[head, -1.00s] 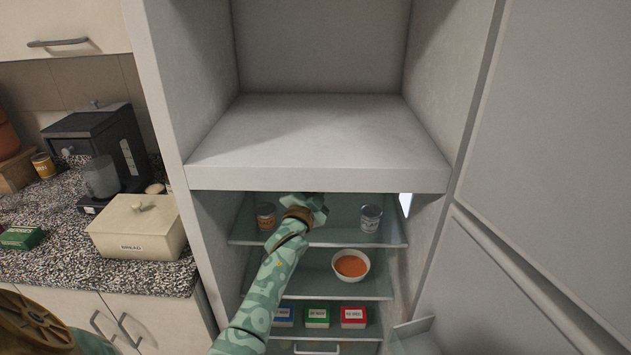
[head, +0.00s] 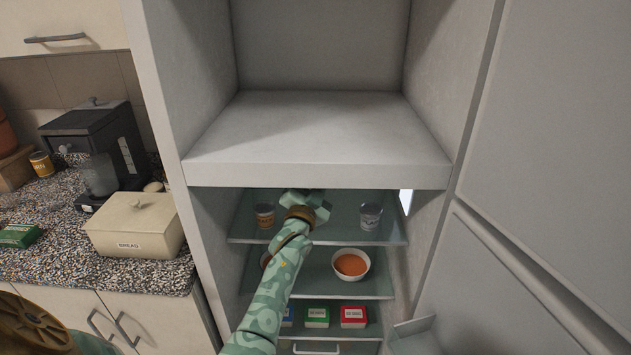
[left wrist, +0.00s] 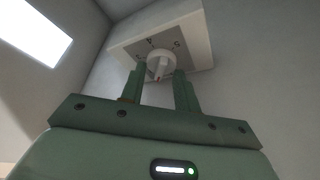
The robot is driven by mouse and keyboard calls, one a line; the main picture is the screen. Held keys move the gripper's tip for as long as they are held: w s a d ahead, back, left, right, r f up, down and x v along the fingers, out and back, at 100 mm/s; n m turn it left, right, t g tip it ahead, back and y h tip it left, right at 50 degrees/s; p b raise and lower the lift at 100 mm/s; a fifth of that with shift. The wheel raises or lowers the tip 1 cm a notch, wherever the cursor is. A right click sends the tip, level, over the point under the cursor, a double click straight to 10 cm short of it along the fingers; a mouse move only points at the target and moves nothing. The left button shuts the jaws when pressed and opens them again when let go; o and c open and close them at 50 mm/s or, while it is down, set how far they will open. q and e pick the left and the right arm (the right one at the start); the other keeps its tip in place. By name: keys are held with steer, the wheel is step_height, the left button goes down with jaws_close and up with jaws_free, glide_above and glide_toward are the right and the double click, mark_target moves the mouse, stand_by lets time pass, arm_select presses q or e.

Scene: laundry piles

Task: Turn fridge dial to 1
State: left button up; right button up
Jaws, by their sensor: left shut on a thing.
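The fridge dial (left wrist: 160,63) is a white round knob on a pale square housing (left wrist: 205,45) in the left wrist view. In the head view the left gripper (head: 308,203) reaches under the top of the fridge compartment, and the dial is hidden there. My right gripper is not in view.
The upper fridge shelf (head: 340,235) holds two cans, left (head: 264,215) and right (head: 370,216) of my arm. A bowl of orange soup (head: 350,264) stands on the shelf below, with several small boxes lower down. The open fridge door (head: 530,270) is at the right.

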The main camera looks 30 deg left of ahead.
arm_select(q)
steer(key=n+y, duration=0.1)
steer(key=n, duration=0.1)
steer(key=n+y+b, duration=0.1)
steer(key=n, duration=0.1)
steer(key=shift+w+d+f+n, duration=0.1)
steer(key=shift+f+n, duration=0.05)
steer(key=shift+n, duration=0.25)
steer(key=shift+n+g+y+b, duration=0.25)
steer(key=shift+n+y, duration=0.6)
steer(key=shift+n, duration=0.65)
steer(key=shift+n+g+y+b, duration=0.25)
steer(key=shift+n+y, duration=0.6)
steer(key=shift+n, duration=0.95)
steer(key=o, duration=0.9)
steer(key=shift+c, duration=0.2)
steer(key=shift+o, duration=0.5)
steer(key=shift+w, duration=0.15)
